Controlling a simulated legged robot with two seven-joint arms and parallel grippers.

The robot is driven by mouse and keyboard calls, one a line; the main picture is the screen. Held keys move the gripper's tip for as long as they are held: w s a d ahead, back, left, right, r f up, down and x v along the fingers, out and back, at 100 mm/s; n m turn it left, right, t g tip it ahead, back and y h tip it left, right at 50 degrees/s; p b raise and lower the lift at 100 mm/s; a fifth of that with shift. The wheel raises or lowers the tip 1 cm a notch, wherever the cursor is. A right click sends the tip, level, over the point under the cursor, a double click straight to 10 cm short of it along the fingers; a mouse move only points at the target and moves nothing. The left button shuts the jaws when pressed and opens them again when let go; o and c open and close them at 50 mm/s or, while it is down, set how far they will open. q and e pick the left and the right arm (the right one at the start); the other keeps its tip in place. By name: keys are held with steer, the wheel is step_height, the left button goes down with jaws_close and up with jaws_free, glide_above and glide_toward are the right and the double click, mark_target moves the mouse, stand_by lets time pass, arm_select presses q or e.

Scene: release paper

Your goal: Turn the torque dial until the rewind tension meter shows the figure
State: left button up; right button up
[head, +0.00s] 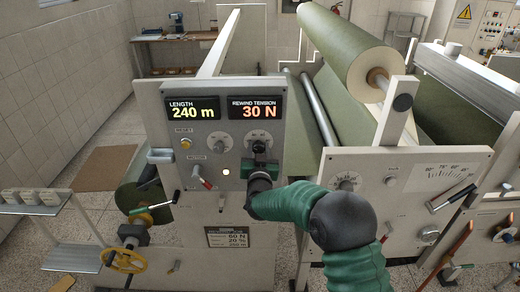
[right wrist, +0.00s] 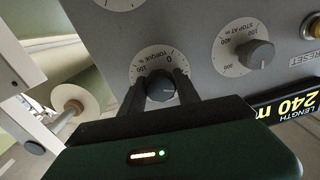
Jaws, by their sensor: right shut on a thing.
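The torque dial (right wrist: 160,86) is a dark round knob on a white scale plate marked "TORQUE %" in the right wrist view. My right gripper (right wrist: 160,92) is shut on it, with one finger on each side of the knob. In the head view my right gripper (head: 260,160) reaches the grey panel and hides most of the dial. The rewind tension meter (head: 253,107) reads 30 N in orange-red figures, above the dial. A dark card (head: 227,238) below the panel shows several lines, the top one seemingly 50 N. My left gripper is not in view.
The length display (head: 192,109) reads 240 m. Close by are the "STOP AT" dial (right wrist: 257,54), the reset button (head: 186,143) and a red-tipped motor lever (head: 202,177). A green paper roll (head: 350,45) lies at upper right. A side shelf (head: 45,208) stands left.

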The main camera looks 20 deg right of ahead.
steer(key=shift+d, duration=0.5)
steer(key=shift+c, duration=1.1)
steer(key=shift+a, duration=0.7)
jaws_close()
steer(key=shift+d, duration=0.4)
steer(key=shift+f+m+b, duration=0.15)
steer(key=shift+m+b, duration=0.25)
steer(key=shift+b, duration=0.4)
steer(key=m+b, duration=0.5)
steer(key=b, duration=0.1)
steer(key=m+b, duration=0.5)
steer(key=b, duration=0.2)
steer(key=shift+a+f, duration=0.15)
steer(key=shift+a, duration=0.05)
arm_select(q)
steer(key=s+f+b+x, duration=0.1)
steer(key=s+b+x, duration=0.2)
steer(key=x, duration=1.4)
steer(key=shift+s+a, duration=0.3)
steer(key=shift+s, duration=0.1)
arm_select(e)
steer(key=shift+m, duration=1.7)
